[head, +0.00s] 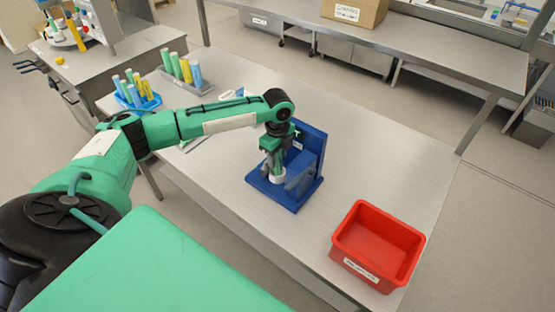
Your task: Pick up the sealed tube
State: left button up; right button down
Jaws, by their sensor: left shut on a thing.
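A blue L-shaped stand (318,158) with a tall back plate and a flat base sits at the middle of the metal table. My left gripper (273,163) points down over the front left of this stand. It is shut on a small pale thing (278,179), most likely the sealed tube, whose white end shows just below the fingers. The fingers hide most of it, and I cannot tell whether it touches the stand. A grey part (300,184) of the stand is beside it on the right. My right gripper is not in view.
A red bin (378,243) with a white label stands at the table's front right. A blue rack (140,104) and a grey rack (186,86) hold several coloured tubes at the back left. Small white items (231,94) lie behind my arm. Table right of the stand is clear.

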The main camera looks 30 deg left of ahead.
pick_arm(q)
notch_tip(320, 180, up, 25)
jog(key=p, duration=0.2)
dwell(1.1)
jog(key=shift+f, duration=0.1)
